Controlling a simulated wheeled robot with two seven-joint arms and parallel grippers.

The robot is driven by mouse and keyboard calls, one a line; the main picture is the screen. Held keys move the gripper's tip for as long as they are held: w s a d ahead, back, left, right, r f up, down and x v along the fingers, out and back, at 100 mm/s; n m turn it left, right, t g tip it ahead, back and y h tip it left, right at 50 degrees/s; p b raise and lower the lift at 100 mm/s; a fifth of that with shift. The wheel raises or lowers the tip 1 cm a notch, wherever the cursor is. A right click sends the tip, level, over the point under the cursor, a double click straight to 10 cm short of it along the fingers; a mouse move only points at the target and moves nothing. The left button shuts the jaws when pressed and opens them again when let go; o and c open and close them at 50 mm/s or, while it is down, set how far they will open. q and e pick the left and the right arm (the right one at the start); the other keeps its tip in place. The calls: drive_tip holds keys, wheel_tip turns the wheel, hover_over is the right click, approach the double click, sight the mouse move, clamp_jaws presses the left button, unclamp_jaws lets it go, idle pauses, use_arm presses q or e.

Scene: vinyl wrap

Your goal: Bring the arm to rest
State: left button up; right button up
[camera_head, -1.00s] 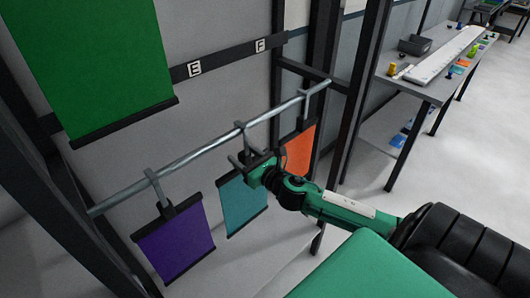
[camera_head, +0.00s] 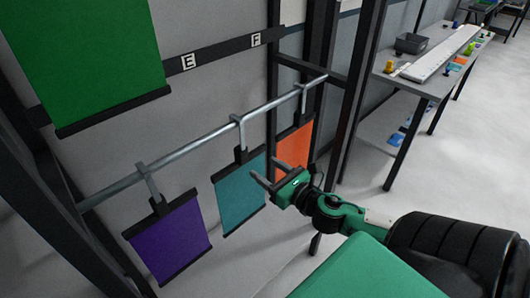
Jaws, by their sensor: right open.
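My right gripper (camera_head: 267,175) is open and empty in the head view. Its two fingers point left, in front of the upper right part of the teal sheet (camera_head: 238,197). The teal sheet hangs by a hook from the metal rail (camera_head: 190,147). A purple sheet (camera_head: 170,240) hangs to its left and an orange sheet (camera_head: 295,146) to its right, also on hooks. I cannot tell whether the fingers touch the teal sheet. My left gripper is not in view.
A large green sheet (camera_head: 90,55) hangs above the rail at the left. Dark frame posts (camera_head: 357,90) stand beside the rail. A grey table (camera_head: 432,82) with a grey bin (camera_head: 412,43) and small items stands at the back right. The floor at the right is clear.

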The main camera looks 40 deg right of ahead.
drive_tip(key=shift+s, duration=0.1)
drive_tip(key=s+d+f+m+g+h, duration=0.15)
drive_tip(key=d+f+m, duration=0.4)
drive_tip(key=f, duration=0.65)
drive_tip(key=d+f+m+g+h, duration=0.2)
drive_tip(key=d+f+m+g, duration=0.3)
drive_tip(key=f, duration=0.8)
drive_tip(key=s+a+f+m+g, duration=0.1)
drive_tip(key=s+f+m, duration=0.3)
drive_tip(key=f, duration=0.5)
drive_tip(key=s+f+m+g, duration=0.1)
drive_tip(key=s+f+m, duration=0.25)
drive_tip(key=f, duration=0.45)
drive_tip(key=s+a+f+m+g, duration=0.2)
drive_tip(key=s+a+f+m, duration=0.25)
drive_tip(key=s+f, duration=0.35)
drive_tip(key=s+a+f+m+g, duration=0.4)
drive_tip(key=s+f, duration=0.3)
drive_tip(key=f, duration=0.4)
drive_tip(key=s+a+f+m+g+y, duration=0.1)
drive_tip(key=s+a+f+m, duration=0.3)
drive_tip(key=s+a, duration=0.2)
drive_tip(key=s+a+f+m+g+y, duration=0.1)
drive_tip(key=s+a+f+m, duration=0.2)
drive_tip(key=s+a, duration=0.3)
drive_tip(key=s+m, duration=0.1)
drive_tip(key=s, duration=0.2)
drive_tip(key=shift+f, duration=0.35)
